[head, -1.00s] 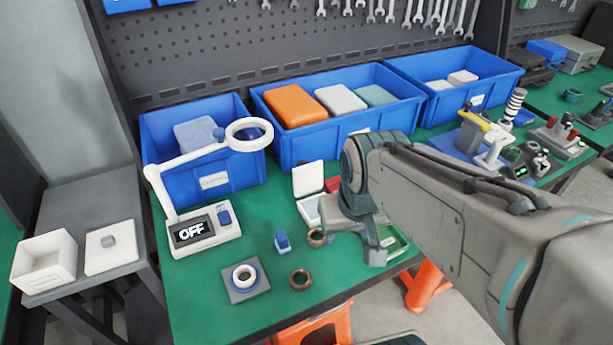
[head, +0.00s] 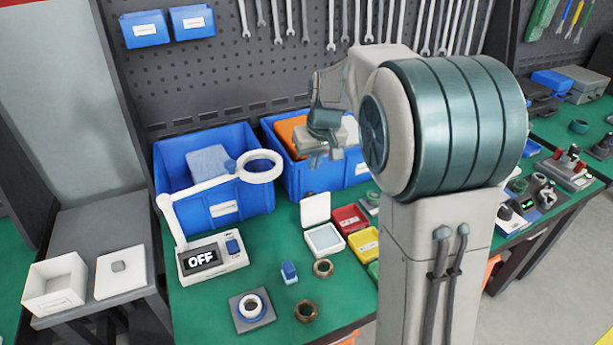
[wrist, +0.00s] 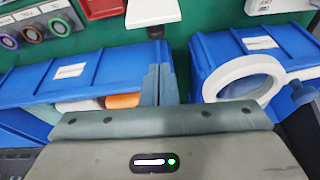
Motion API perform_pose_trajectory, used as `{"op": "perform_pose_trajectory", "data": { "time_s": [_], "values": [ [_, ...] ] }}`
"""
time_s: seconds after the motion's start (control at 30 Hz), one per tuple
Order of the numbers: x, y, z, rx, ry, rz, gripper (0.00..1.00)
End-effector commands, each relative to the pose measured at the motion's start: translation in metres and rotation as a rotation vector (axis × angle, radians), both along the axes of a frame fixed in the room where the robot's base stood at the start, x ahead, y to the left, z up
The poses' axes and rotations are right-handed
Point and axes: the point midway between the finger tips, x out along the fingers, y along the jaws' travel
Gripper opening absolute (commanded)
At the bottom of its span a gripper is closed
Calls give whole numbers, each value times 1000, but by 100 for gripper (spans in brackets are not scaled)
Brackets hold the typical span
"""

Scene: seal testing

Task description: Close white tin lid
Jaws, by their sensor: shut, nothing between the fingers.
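The white tin (head: 324,240) stands on the green bench, with its hinged lid (head: 315,208) raised upright at its back edge. In the wrist view the white lid (wrist: 153,12) shows at the top, just beyond my fingertips. My gripper (head: 322,160) is shut and empty. It is above the middle blue bin, behind and above the tin, and not touching the lid as far as I can see. Its closed fingers also show in the wrist view (wrist: 158,70). The tin's inside is mostly out of the wrist view.
A white magnifier lamp (head: 262,167) arches left of the tin over a blue bin (head: 213,208). A red tray (head: 350,219) and a yellow tray (head: 363,245) sit right of the tin. Small rings (head: 306,311) and a blue block (head: 289,272) lie in front. My arm hides the right side.

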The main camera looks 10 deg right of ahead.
Motion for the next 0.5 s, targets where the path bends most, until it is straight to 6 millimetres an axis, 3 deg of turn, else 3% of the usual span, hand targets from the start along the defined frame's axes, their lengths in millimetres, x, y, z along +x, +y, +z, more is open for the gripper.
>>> {"op": "perform_pose_trajectory", "data": {
  "time_s": [0.1,0.2,0.5],
  "values": [
    [31,4,-8,-12,-6,27,0],
    [47,7,-13,-20,-12,45,0],
    [61,9,-32,-25,-13,55,0]
  ]
}}
